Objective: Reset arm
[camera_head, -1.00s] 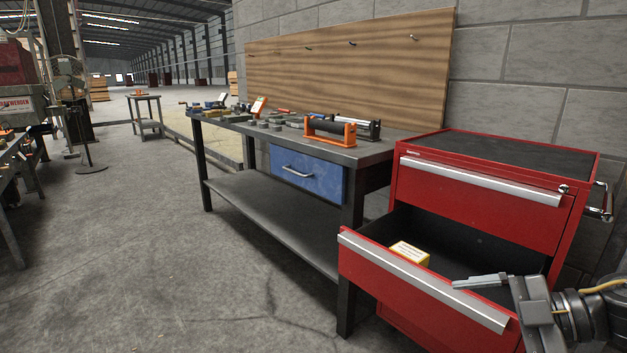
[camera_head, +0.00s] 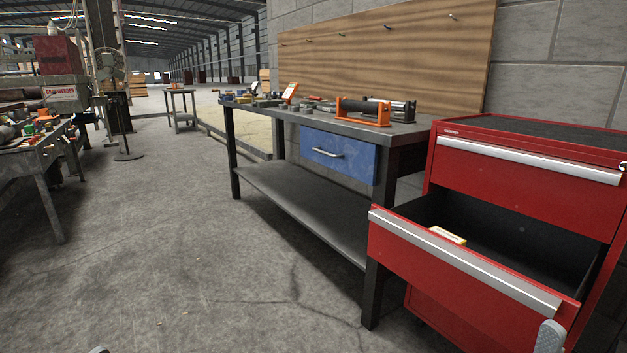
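One grey finger end of my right gripper (camera_head: 549,338) shows at the bottom right edge, in front of the open drawer's face; the rest is out of frame. I cannot tell whether it is open or shut. A small grey tip (camera_head: 98,350) at the bottom left edge looks like part of my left gripper; its state cannot be seen. The red tool cabinet (camera_head: 520,185) stands at the right with its lower drawer (camera_head: 465,270) pulled open. A small yellow and white box (camera_head: 447,236) lies inside the drawer, partly hidden by the drawer front.
A dark workbench (camera_head: 300,195) with a blue drawer (camera_head: 338,150) stands left of the cabinet. An orange and black tool (camera_head: 363,111) and other small items lie on its top. Another cluttered bench (camera_head: 40,155) stands at the far left. The concrete floor between is clear.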

